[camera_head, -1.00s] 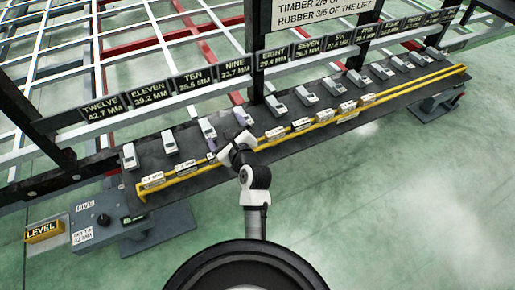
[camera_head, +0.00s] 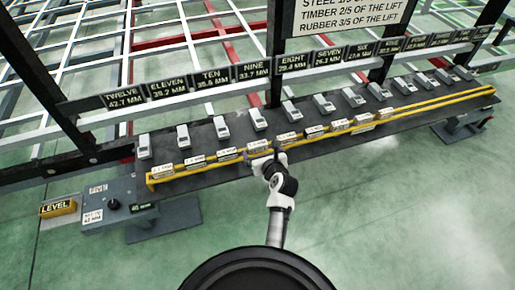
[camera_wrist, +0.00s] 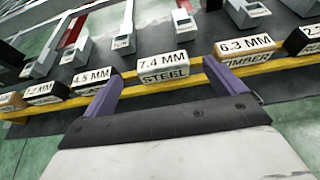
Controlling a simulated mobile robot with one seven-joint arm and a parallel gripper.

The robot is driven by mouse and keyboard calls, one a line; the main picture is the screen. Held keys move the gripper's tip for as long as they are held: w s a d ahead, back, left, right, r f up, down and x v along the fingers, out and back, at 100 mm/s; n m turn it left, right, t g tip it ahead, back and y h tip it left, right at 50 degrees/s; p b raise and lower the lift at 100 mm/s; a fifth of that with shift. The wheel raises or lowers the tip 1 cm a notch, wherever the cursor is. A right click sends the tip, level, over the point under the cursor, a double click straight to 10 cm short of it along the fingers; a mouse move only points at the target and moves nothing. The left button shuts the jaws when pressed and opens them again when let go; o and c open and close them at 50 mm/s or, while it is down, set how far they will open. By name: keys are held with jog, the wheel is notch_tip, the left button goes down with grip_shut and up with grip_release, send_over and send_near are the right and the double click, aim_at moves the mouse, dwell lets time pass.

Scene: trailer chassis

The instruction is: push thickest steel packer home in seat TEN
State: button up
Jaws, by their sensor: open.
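The steel packer marked 7.4 MM STEEL (camera_wrist: 163,68) is a pale block on the yellow-edged rack, straight ahead in the wrist view. In the head view it is the small block (camera_head: 258,147) just beyond my gripper (camera_head: 262,160). My gripper (camera_wrist: 163,80) is open, its purple fingers at the left and right of this packer's near side. I cannot tell whether they touch it. The sign TEN (camera_head: 213,77) hangs over a grey seat block (camera_head: 221,127) on the dark bench, behind and left of my gripper.
Beside the steel packer stand a 4.5 MM packer (camera_wrist: 95,80) and a 6.3 MM timber packer (camera_wrist: 245,47). A yellow rail (camera_head: 400,110) runs along the bench front. A LEVEL box (camera_head: 58,208) and knob panel are at left. Green floor in front is clear.

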aim_at(258, 144)
jog(key=shift+x, duration=2.75)
jog(key=shift+d, duration=0.15)
jog(key=shift+c, duration=0.4)
jog(key=c, duration=1.2)
